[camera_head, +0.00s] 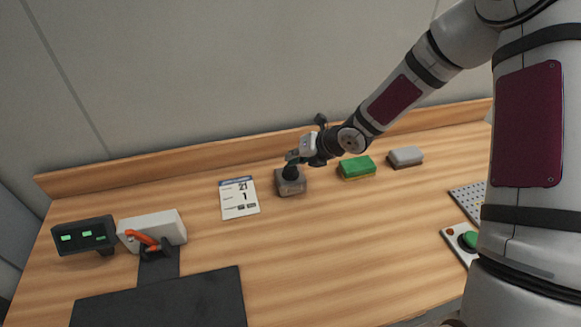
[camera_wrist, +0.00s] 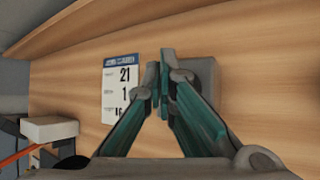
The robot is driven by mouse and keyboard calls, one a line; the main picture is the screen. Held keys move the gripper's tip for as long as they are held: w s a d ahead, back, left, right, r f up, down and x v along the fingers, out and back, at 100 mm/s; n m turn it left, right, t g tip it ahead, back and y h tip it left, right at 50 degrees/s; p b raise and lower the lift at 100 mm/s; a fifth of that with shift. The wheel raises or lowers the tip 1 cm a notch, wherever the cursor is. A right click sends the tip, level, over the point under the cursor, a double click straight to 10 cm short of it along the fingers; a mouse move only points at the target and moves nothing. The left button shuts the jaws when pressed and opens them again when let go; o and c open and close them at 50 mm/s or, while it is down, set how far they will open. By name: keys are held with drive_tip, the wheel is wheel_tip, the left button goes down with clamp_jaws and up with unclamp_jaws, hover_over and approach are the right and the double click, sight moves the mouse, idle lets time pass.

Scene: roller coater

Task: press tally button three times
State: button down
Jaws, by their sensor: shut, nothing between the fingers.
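A small grey box (camera_head: 291,188) stands on the wooden counter right of the card, and it also shows in the wrist view (camera_wrist: 206,72). I cannot tell for sure that it is the tally button; its top is mostly hidden by my gripper. My gripper (camera_head: 290,174) is shut and empty, pointing down at the box top. In the wrist view its teal fingers (camera_wrist: 161,72) meet in front of the box. I cannot tell whether the tips touch it. A green round button (camera_head: 470,240) sits on a panel at the right, partly behind my arm.
A white card (camera_head: 239,198) with numbers lies left of the box. A green sponge (camera_head: 357,168) and a grey block (camera_head: 405,156) lie to its right. A dark display (camera_head: 84,236) and a white device with an orange lever (camera_head: 143,240) stand at left. The front middle counter is clear.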

sight(290, 169)
drive_tip(key=shift+r, duration=0.45)
drive_tip(key=shift+r+p, duration=0.55)
drive_tip(key=shift+r, duration=1.95)
drive_tip(key=r+m, duration=0.1)
drive_tip(key=m, duration=0.4)
drive_tip(key=r+m, duration=0.1)
drive_tip(key=m, duration=0.5)
drive_tip(key=s+a+r+m, duration=0.1)
drive_tip(key=m, duration=0.4)
drive_tip(key=shift+s+r+m+g+y+p, duration=0.1)
drive_tip(key=shift+r+m+g+y+p, duration=0.2)
drive_tip(key=shift+r+m, duration=0.1)
drive_tip(key=shift+f+b, duration=1.05)
drive_tip(key=shift+f, duration=3.4)
